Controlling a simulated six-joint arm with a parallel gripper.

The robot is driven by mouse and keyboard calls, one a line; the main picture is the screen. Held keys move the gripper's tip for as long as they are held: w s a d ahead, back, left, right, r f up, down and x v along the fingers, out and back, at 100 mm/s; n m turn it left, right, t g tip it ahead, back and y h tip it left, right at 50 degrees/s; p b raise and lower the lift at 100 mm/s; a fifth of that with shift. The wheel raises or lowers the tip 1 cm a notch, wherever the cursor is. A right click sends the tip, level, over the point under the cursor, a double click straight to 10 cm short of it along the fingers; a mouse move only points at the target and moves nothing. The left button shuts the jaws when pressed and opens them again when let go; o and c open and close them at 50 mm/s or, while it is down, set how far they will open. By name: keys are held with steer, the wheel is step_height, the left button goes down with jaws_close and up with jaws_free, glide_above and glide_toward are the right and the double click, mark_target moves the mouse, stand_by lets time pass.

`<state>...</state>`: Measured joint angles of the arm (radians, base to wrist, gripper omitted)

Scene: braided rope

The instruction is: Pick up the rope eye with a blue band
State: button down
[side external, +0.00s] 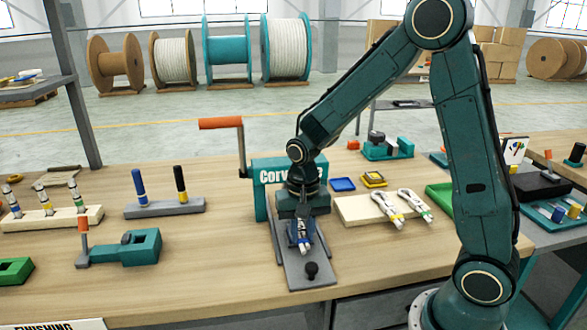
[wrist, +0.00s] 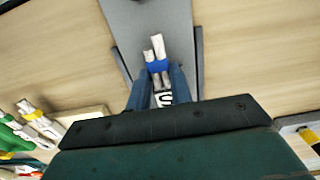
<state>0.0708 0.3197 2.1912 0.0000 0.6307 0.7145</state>
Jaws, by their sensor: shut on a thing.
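The rope eye with a blue band (wrist: 158,66) is white with a blue wrap, and it sits between the fingers of my gripper (wrist: 160,85) in the wrist view. My gripper (side external: 302,238) is shut on it, over the grey sliding plate (side external: 295,266) of the green Corvus-type machine. In the side view the rope eye (side external: 303,246) shows small and partly hidden by the fingers. I cannot tell whether it touches the plate. Two other white rope eyes, one with a yellow band (side external: 389,208) and one with a green band (side external: 415,205), lie on a pale wooden board (side external: 362,214).
The green machine (side external: 262,190) with an orange-handled crank (side external: 221,123) stands behind my gripper. A grey stand with blue and black markers (side external: 165,208) and a wooden rack of rope pieces (side external: 50,218) are at left.

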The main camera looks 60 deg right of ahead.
mark_target(303, 236)
steer(key=shift+r, duration=0.15)
step_height(303, 236, up, 20)
stand_by(0.8)
steer(key=shift+d, duration=0.15)
stand_by(0.4)
